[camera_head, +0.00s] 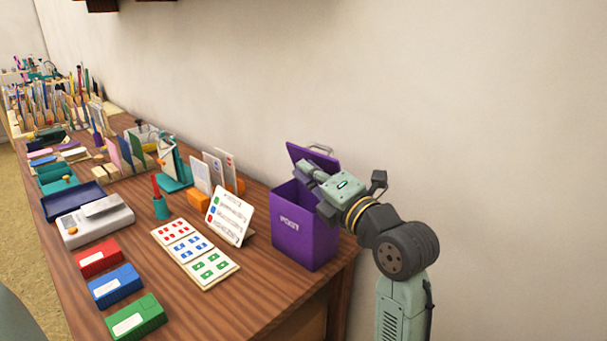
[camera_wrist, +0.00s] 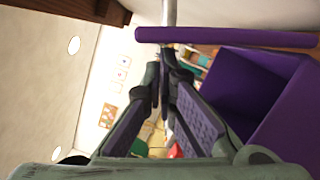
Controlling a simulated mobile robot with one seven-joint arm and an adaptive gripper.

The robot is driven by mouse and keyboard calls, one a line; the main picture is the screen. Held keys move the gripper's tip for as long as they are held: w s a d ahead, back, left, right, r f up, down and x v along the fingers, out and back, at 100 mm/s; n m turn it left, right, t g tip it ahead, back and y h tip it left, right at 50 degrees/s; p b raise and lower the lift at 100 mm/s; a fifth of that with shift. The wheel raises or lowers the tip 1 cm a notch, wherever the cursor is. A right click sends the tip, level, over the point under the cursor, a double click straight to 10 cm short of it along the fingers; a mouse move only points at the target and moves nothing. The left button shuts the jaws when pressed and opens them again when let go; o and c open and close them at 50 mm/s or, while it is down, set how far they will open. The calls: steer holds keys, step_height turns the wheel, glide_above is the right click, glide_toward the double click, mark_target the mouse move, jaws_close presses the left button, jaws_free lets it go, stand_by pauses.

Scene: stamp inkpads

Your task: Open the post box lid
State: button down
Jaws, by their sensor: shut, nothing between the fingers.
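The purple post box (camera_head: 303,238) stands at the right end of the table, with white "POST" lettering on its front. Its lid (camera_head: 297,152) is tilted up, and a grey handle (camera_head: 320,147) shows at the lid's top. In the wrist view the lid (camera_wrist: 225,37) is seen edge-on as a purple bar, with the open box (camera_wrist: 245,85) to the right. My gripper (camera_head: 308,170) is at the box opening, beside the raised lid. In the wrist view its fingers (camera_wrist: 161,62) are shut and empty, with the tips close to the lid; contact cannot be told.
A white lettered card (camera_head: 230,215) stands left of the box. Stamp sheets (camera_head: 195,252), red, blue and green blocks (camera_head: 115,285), and a red pencil in a teal cup (camera_head: 160,207) occupy the table (camera_head: 255,300). The wall is close behind the box.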

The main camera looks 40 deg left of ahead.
mark_target(309, 146)
steer(key=shift+r, duration=0.1)
stand_by(0.3)
steer(key=shift+w+r+m, duration=0.1)
steer(key=shift+w+m, duration=0.1)
steer(key=shift+m, duration=0.2)
steer(key=shift+w+r+m, duration=0.15)
steer(key=shift+m, duration=0.15)
steer(key=shift+w+d+r+m+h+p, duration=0.1)
steer(key=shift+w+r+m+h+p, duration=0.4)
steer(key=shift+w+m, duration=0.45)
steer(key=shift+w+d+r+m+p, duration=0.2)
steer(key=shift+w+m, duration=0.25)
steer(key=shift+m, duration=0.35)
steer(key=shift+w+a+r+m+p, duration=0.1)
steer(key=shift+w+m+p, duration=0.15)
steer(key=shift+w+m, duration=0.35)
steer(key=shift+s+m, duration=0.1)
steer(key=shift+m, duration=0.15)
